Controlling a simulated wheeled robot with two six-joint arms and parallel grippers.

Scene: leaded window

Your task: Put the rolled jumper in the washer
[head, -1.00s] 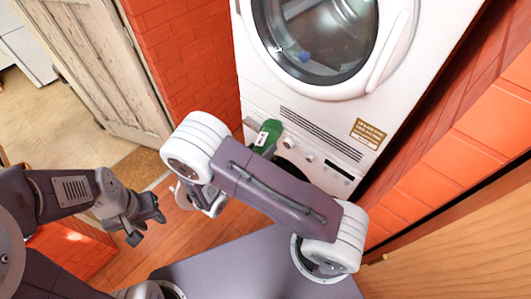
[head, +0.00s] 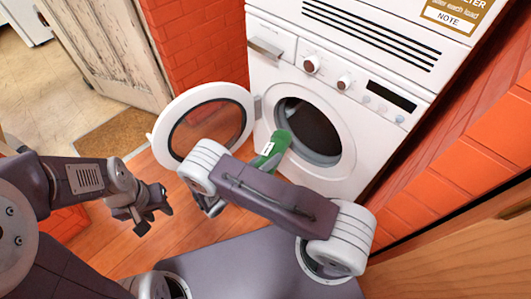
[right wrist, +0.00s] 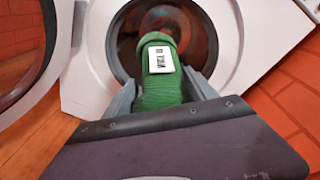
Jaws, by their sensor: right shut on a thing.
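The green rolled jumper (head: 271,149) with a white label is in front of the washer's round opening. The right wrist view shows the jumper (right wrist: 161,88) between the two fingers of my right gripper (right wrist: 163,92), which is shut on it. The washer (head: 330,172) is white, with its round door (head: 204,123) swung open to the left. The dark drum (head: 308,128) shows behind the jumper, and also in the right wrist view (right wrist: 192,40).
A second white machine (head: 385,28) with a vent and a NOTE label is stacked above the washer. Brick walls (head: 205,40) stand on both sides. A wooden door (head: 110,50) and a brown mat (head: 122,137) are at the left. Wooden floor (head: 100,235) is clear.

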